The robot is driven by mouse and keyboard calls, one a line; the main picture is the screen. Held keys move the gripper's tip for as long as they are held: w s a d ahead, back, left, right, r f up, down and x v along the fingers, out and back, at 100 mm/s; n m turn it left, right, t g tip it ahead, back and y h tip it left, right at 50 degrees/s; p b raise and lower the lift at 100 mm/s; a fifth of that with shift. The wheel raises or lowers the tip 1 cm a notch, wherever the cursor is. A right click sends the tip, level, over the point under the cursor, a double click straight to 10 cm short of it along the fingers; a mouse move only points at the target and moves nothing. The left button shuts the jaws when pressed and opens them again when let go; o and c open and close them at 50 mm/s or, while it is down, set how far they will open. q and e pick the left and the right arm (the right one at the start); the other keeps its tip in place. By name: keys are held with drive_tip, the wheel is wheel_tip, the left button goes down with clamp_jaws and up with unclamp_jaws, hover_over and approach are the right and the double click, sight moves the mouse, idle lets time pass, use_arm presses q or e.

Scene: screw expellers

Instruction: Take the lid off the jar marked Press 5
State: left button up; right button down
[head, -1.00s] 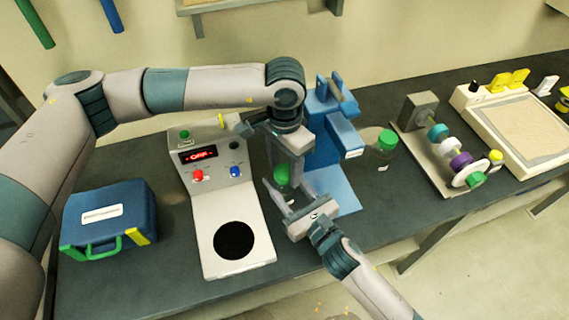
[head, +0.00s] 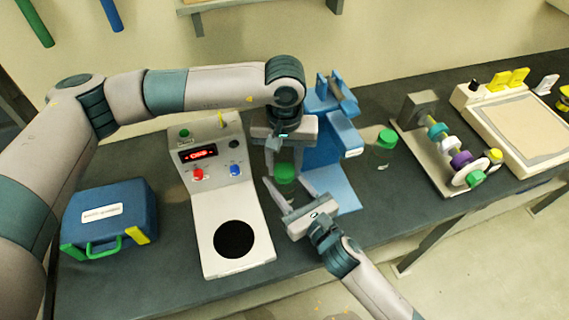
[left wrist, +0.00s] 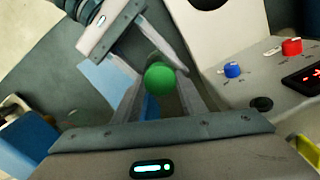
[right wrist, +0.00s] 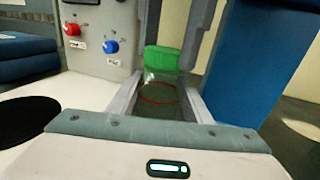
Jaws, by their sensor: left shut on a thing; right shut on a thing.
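A clear jar (right wrist: 158,100) with a green lid (head: 285,173) is held in the air between my two grippers, in front of the blue stand. My right gripper (head: 280,192) is shut on the jar body from the front, with one finger on each side. My left gripper (head: 286,165) reaches down from above and is shut on the green lid, which shows between its fingers in the left wrist view (left wrist: 159,78). In the right wrist view the lid (right wrist: 163,58) sits right at the jar's top; I cannot tell whether a gap exists. No readable marking shows on this jar.
Another clear jar with a green lid (head: 386,137) stands right of the blue stand (head: 335,125). A white control box (head: 215,200) with red and blue knobs is left of the grippers. A blue case (head: 108,212) lies farther left. A shaft with coloured discs (head: 450,150) is at right.

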use_arm(q)
drive_tip(key=n, duration=3.5)
drive_tip(key=shift+r+n, duration=0.1)
drive_tip(key=shift+n, duration=0.2)
drive_tip(key=n, duration=0.4)
drive_tip(key=shift+n, duration=0.3)
drive_tip(key=n, duration=0.4)
drive_tip(key=shift+n, duration=0.4)
